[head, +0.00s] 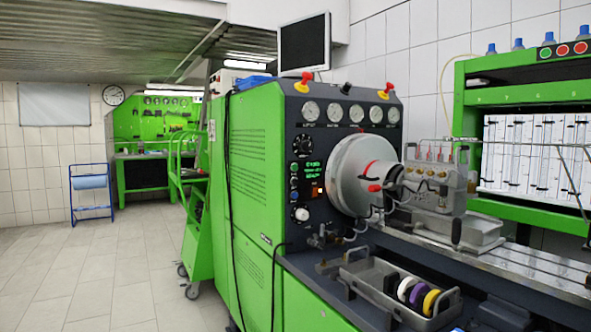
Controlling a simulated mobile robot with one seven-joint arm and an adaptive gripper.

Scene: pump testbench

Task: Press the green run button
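A dark control panel (314,170) faces me on the green test bench (257,190). Small knobs and buttons line its left side beside a lit green display (313,172). I cannot read any label, so I cannot tell which control is the run button. My gripper is not in view.
A large round flywheel housing (362,175) and a pump assembly (436,185) stand right of the panel. A grey tray (352,282) with coloured rings sits in front. A green trolley (196,235) stands left of the bench.

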